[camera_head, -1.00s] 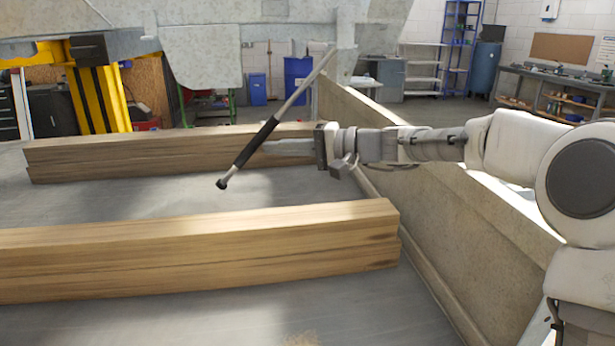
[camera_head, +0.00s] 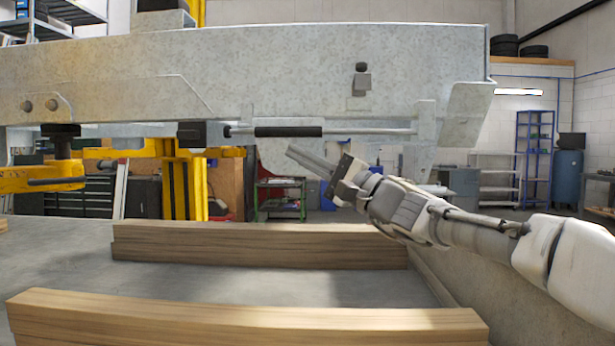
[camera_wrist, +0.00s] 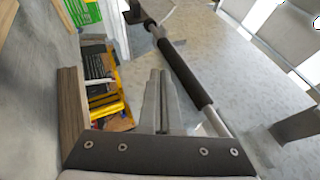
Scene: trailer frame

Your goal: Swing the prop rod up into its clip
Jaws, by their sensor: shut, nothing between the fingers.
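The prop rod (camera_head: 365,131) is a thin metal rod with a black sleeve (camera_head: 288,132). In the head view it lies nearly level along the lower edge of the big galvanised beam. Its free end (camera_head: 227,131) points left toward a dark block (camera_head: 192,134), which may be the clip; a small gap shows between them. My gripper (camera_head: 292,150) is shut and empty, just below the sleeve in the picture. In the wrist view the shut fingers (camera_wrist: 160,75) point up beside the sleeve (camera_wrist: 182,68); whether they touch it I cannot tell.
The galvanised beam (camera_head: 270,75) spans the view above the rod and carries a small dark knob (camera_head: 361,68). Stacked timbers (camera_head: 260,250) lie on the grey deck below, with more timbers (camera_head: 240,320) nearer. A yellow stand (camera_head: 185,185) is at the left.

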